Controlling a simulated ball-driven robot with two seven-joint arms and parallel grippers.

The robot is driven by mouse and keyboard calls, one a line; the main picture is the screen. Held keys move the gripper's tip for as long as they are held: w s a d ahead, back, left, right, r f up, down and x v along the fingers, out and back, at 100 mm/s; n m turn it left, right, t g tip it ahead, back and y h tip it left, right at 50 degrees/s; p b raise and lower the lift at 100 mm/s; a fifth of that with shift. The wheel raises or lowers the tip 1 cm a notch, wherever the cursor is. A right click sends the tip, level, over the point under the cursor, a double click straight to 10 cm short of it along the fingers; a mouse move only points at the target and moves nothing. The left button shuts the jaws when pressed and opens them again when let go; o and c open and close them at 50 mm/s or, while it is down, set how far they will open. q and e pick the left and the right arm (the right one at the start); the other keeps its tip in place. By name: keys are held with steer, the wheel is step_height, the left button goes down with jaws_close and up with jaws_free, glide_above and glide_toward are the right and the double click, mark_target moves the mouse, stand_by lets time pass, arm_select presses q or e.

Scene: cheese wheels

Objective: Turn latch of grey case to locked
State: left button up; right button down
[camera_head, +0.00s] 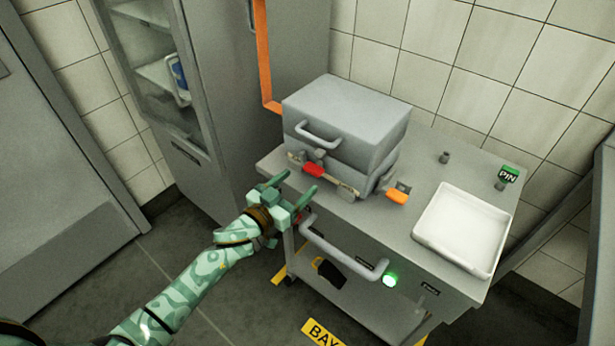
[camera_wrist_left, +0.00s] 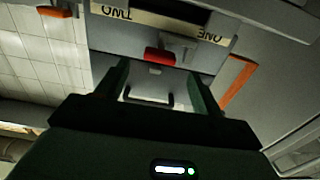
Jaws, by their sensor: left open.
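The grey case (camera_head: 345,120) sits closed on a grey cart top, with a grey handle on its lid. A red latch piece (camera_head: 313,170) is on the case's lower front, by a pale label strip. An orange lever (camera_head: 397,197) sticks out near its right corner. My left gripper (camera_head: 302,181) is open and empty just in front of the red latch. In the left wrist view the red latch (camera_wrist_left: 160,56) appears just beyond and between the fingertips (camera_wrist_left: 158,72), apparently not gripped. Whether a finger touches it I cannot tell. My right gripper is not in view.
A white tray (camera_head: 464,228) lies on the right of the cart top (camera_head: 385,237). A green block marked PIN (camera_head: 509,173) and small grey knobs stand behind it. A grey rail handle (camera_head: 345,257) and green light (camera_head: 390,280) are on the cart front. A tall cabinet (camera_head: 226,100) stands left.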

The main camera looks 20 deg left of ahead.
mark_target(310, 172)
arm_select(q)
steer(key=shift+b+x, duration=0.45)
steer(key=shift+x, duration=1.9)
steer(key=c, duration=1)
